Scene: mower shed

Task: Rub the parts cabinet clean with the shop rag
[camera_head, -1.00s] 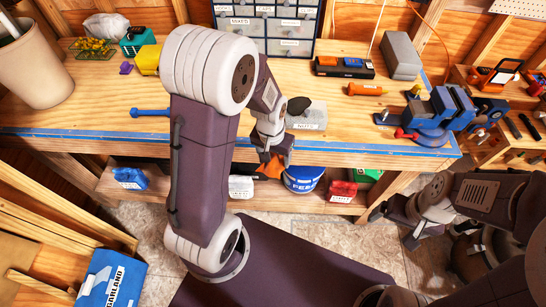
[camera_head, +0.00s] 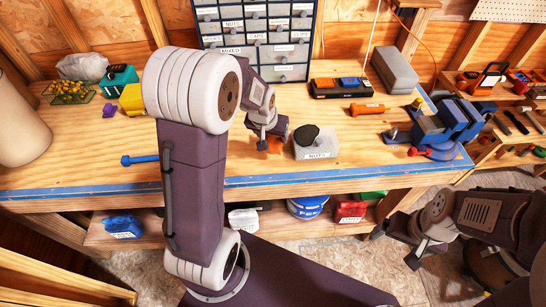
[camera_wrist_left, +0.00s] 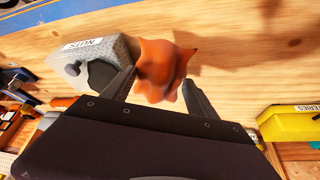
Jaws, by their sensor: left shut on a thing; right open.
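The parts cabinet (camera_head: 255,36) stands at the back of the workbench, with rows of grey labelled drawers in a dark blue frame. My left gripper (camera_head: 268,143) is in front of the cabinet, above the bench. It is shut on the orange shop rag (camera_head: 274,145), apart from the cabinet. In the left wrist view the crumpled rag (camera_wrist_left: 163,68) sits between the fingers of my left gripper (camera_wrist_left: 160,85). My right gripper (camera_head: 402,248) is open and empty at the lower right, in front of the bench and below its top.
A grey bin labelled NUTS (camera_head: 316,148) stands just right of my left gripper. An orange cylinder (camera_head: 367,109), a black tray (camera_head: 342,88) and a blue vise (camera_head: 440,128) lie further right. A blue bolt (camera_head: 139,160) lies left. Bench wood between is clear.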

